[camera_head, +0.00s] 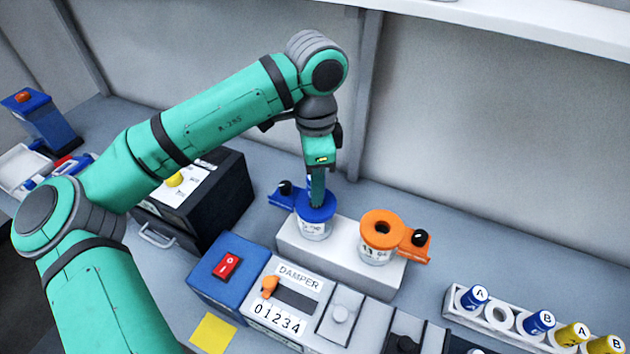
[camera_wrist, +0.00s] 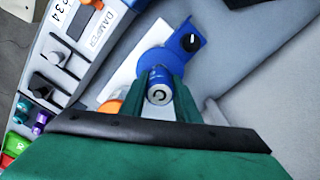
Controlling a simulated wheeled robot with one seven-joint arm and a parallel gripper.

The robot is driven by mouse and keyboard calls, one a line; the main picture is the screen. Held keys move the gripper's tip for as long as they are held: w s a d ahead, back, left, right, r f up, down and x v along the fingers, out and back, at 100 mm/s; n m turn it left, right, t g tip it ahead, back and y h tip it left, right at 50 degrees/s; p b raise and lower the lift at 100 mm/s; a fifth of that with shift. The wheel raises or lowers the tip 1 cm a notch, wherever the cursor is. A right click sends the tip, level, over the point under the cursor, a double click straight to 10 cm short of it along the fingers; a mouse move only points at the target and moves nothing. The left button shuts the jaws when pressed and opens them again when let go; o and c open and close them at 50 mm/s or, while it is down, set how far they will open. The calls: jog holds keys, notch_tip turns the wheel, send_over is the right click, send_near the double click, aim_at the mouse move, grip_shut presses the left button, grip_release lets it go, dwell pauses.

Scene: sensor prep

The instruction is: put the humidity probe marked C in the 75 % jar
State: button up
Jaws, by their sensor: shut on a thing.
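My gripper (camera_head: 317,198) points down at the blue-lidded jar (camera_head: 314,228), its fingertips at the lid. In the wrist view its fingers (camera_wrist: 160,82) are shut on a blue probe (camera_wrist: 158,95) with a white end cap. The cap's mark looks like a C, turned sideways. The blue lid (camera_wrist: 153,60) lies right under the probe. I cannot tell how far the probe is in the lid's hole. The blue jar's label is partly hidden and too small to read surely. The orange-lidded jar (camera_head: 375,254) stands to its right with an open hole.
Both jars stand on a white block (camera_head: 290,240). A white rack (camera_head: 510,332) at right holds blue and yellow probes marked A and B, with one empty hole. A DAMPER panel (camera_head: 293,280) and a blue switch box (camera_head: 228,272) lie in front. A black box (camera_head: 225,195) stands left.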

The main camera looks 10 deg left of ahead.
jog(key=shift+f, duration=0.3)
dwell(0.7)
jog(key=shift+f, duration=0.1)
jog(key=shift+d+f, duration=0.1)
jog(key=shift+f, duration=0.1)
dwell(0.4)
jog(key=shift+f, duration=0.55)
dwell(0.8)
jog(key=o, duration=1.4)
jog(key=shift+r, duration=0.1)
jog(key=shift+r, duration=3.95)
jog(key=shift+w, duration=0.1)
